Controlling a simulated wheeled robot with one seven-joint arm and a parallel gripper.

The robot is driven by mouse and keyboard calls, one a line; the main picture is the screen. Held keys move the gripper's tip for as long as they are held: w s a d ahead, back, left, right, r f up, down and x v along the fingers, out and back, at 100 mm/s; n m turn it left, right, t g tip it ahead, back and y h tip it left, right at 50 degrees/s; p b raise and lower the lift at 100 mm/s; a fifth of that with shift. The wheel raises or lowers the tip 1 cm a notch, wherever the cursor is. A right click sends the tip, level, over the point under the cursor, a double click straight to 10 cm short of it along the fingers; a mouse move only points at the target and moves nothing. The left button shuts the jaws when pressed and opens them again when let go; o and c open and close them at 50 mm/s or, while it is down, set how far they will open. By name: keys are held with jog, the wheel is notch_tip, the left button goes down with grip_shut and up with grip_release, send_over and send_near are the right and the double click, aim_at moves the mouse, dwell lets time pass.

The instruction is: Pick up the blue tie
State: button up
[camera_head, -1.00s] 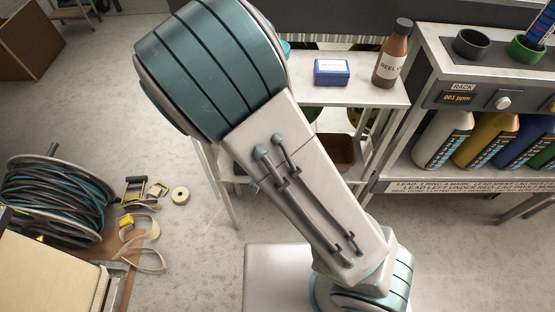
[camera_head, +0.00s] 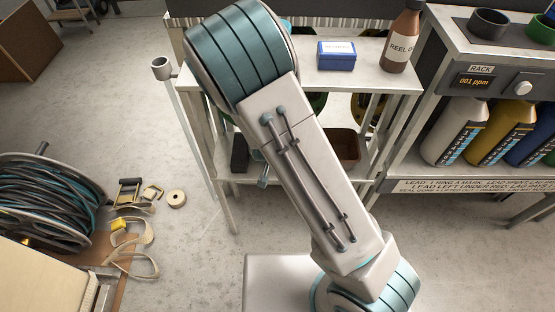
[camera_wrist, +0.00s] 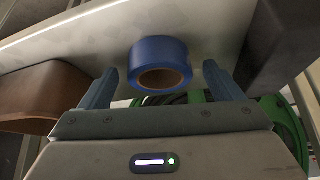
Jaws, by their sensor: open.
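A blue ring-shaped roll (camera_wrist: 158,52), the only candidate I see for the blue tie, shows in the wrist view with its brown-lined opening toward me. It sits at a pale shelf surface. My gripper (camera_wrist: 160,72) is open, with one blue-grey finger to the left of the roll and one to the right. Gaps show on both sides; I cannot tell how deep the roll lies between the fingertips. In the head view my arm hides the roll and most of my gripper.
In the wrist view a brown bin (camera_wrist: 42,92) is left and a dark block (camera_wrist: 278,45) right, near my fingers. In the head view a shelf unit (camera_head: 372,78) carries a blue box (camera_head: 336,57) and brown bottle (camera_head: 402,40). A hose reel (camera_head: 38,205) stands left.

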jog(key=shift+f, duration=0.1)
jog(key=c, duration=1.1)
jog(key=shift+w, duration=0.1)
